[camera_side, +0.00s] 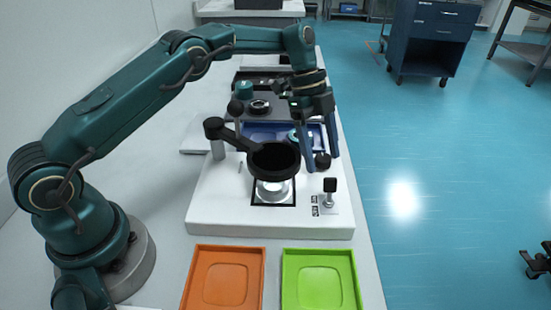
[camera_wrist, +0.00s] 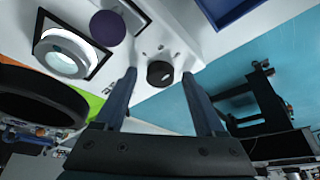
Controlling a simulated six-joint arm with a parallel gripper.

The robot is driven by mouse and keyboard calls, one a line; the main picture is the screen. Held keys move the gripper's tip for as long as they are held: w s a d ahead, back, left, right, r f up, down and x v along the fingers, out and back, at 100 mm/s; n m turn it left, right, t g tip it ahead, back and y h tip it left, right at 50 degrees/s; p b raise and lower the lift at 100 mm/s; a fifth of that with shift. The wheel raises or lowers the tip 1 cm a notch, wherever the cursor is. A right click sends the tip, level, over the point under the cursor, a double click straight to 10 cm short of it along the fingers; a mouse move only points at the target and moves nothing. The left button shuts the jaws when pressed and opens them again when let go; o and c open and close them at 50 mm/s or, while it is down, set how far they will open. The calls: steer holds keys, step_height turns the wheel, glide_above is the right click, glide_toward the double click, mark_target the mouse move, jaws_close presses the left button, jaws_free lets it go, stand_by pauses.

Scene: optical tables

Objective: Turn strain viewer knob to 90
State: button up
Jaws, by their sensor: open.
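The strain viewer is a white base (camera_side: 222,217) with a black ring on an arm (camera_side: 274,158) over a silver round stage (camera_side: 272,190). A small black knob (camera_side: 322,160) sits at the base's right side. In the wrist view the knob (camera_wrist: 160,73) is round with a white mark and appears between the fingertips. My gripper (camera_side: 322,163) is open, pointing down, with one blue finger on each side of the knob. I cannot tell whether the fingers touch it. The stage (camera_wrist: 62,52) and ring (camera_wrist: 40,98) show at left in the wrist view.
A black-topped post (camera_side: 329,186) stands on the base in front of the knob. An orange tray (camera_side: 201,280) and a green tray (camera_side: 347,280) lie at the front. A blue tray (camera_side: 250,129) is behind. The table's right edge is close to the gripper.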

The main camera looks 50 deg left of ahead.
mark_target(327, 160)
steer(key=shift+r, duration=0.1)
steer(key=shift+r, duration=1.8)
steer(key=shift+a+r, duration=0.25)
steer(key=s+a+r, duration=0.3)
steer(key=a+r, duration=0.3)
steer(key=a, duration=0.4)
steer(key=shift+s+a+r, duration=0.25)
steer(key=shift+a+r, duration=0.1)
